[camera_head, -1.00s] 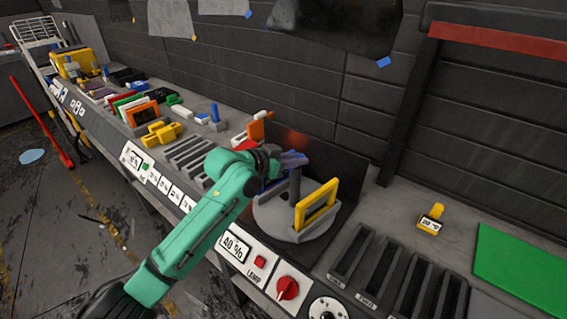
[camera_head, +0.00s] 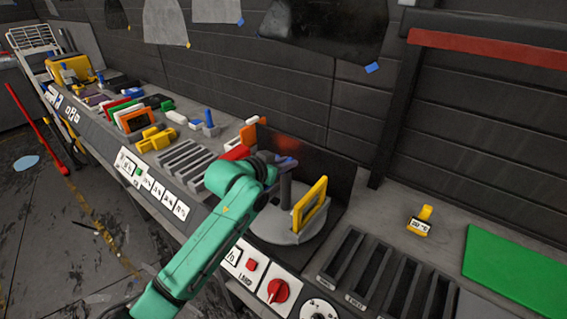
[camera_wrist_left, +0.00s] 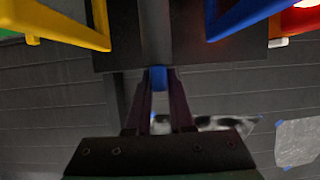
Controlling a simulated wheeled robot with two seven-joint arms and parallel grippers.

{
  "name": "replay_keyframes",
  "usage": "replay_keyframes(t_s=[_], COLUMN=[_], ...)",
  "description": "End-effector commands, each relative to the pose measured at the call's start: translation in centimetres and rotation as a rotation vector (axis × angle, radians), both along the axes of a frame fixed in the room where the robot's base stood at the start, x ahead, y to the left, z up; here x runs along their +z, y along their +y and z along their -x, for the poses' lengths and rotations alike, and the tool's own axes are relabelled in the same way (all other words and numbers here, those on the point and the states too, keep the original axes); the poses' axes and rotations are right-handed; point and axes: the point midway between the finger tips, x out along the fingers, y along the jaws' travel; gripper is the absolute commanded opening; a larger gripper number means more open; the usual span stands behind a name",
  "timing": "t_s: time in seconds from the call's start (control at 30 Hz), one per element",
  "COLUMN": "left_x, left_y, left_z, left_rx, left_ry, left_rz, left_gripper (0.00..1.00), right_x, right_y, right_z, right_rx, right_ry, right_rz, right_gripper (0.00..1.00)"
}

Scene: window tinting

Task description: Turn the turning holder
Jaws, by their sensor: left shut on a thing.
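The turning holder (camera_head: 268,230) is a round grey turntable on the bench with an upright grey post (camera_head: 285,190). A yellow frame (camera_head: 310,203) stands upright on its right side. In the left wrist view the post (camera_wrist_left: 155,30) has the yellow frame (camera_wrist_left: 60,22) on one side and a blue frame (camera_wrist_left: 240,22) on the other. My left gripper (camera_head: 286,161) is at the top of the post. In the left wrist view its fingers (camera_wrist_left: 159,84) are shut on the blue tip of the post. My arm hides the holder's left part. My right gripper is not in view.
A dark panel (camera_head: 318,165) stands behind the holder. A red knob (camera_head: 278,290) is on the bench front. Grey slotted racks (camera_head: 370,270) and a green mat (camera_head: 515,270) lie to the right. Several coloured frames and blocks crowd the bench to the left.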

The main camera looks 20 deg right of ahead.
Motion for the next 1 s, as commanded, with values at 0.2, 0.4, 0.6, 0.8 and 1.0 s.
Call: replay_keyframes(t_s=[0.2,0.4,0.6,0.8,1.0], left_x=[0.4,0.2,0.1,1.0,2.6], left_y=[0.0,0.0,0.3,2.3,5.8], left_z=[-0.1,-0.1,0.1,1.5,4.0], left_rx=[0.002,0.001,0.001,0.000,0.003], left_ry=[-0.007,-0.004,-0.001,-0.004,-0.006], left_rz=[0.006,0.002,0.001,0.002,0.002], left_gripper=[0.43,0.50,0.50,0.50,0.50], right_x=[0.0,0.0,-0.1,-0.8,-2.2], right_y=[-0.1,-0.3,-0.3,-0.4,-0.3], right_z=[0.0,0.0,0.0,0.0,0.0], right_rx=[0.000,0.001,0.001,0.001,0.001], right_ry=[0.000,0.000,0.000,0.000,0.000], right_rz=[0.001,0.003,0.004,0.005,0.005], right_gripper=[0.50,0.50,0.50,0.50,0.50])
